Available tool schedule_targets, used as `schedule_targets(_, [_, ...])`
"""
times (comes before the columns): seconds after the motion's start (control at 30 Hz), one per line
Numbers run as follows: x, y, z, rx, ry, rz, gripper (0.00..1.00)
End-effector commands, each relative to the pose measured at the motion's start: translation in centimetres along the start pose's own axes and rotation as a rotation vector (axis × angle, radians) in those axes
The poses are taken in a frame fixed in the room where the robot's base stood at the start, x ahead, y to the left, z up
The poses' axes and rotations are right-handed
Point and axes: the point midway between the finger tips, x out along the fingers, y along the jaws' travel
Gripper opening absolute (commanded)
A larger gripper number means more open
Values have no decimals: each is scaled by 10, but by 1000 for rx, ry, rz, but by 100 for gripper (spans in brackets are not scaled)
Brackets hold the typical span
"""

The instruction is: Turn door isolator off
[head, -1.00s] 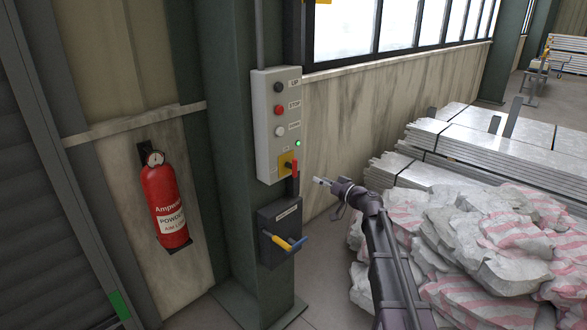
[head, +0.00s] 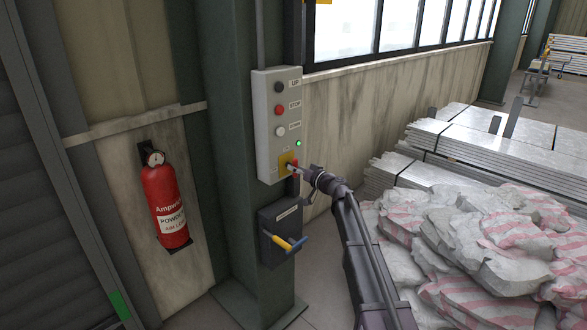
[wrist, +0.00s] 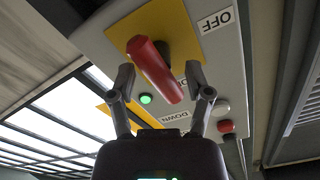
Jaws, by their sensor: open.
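The door isolator is a red handle (head: 295,166) on a yellow plate (head: 284,161), low on the grey control box (head: 264,125). In the wrist view the red handle (wrist: 152,66) stands out from its yellow plate (wrist: 176,22), close ahead of my gripper. An OFF label (wrist: 216,20) is beside the plate. My gripper (wrist: 160,78) is open, with one finger on each side of the handle; I cannot tell whether they touch it. In the head view my gripper (head: 300,170) is at the handle and partly hides it.
A green lamp (head: 298,143) is lit above the isolator. Buttons, including a red STOP (head: 279,110), are higher on the box. Bags (head: 455,230) and metal stacks (head: 480,150) are at right.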

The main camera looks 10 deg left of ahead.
Motion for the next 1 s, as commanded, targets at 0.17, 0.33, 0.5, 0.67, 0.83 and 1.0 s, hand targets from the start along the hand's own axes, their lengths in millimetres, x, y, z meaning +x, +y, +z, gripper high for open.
schedule_targets(0.17, [15, 1, 0, 0, 0, 1, 65])
schedule_targets(0.33, [18, 0, 0, 0, 0, 1, 65])
schedule_targets(0.5, [18, 0, 0, 0, 0, 1, 65])
schedule_targets(0.67, [18, 0, 0, 0, 0, 1, 41])
schedule_targets(0.83, [18, 0, 0, 0, 0, 1, 0])
schedule_targets(1.0, [18, 0, 0, 0, 0, 0, 0])
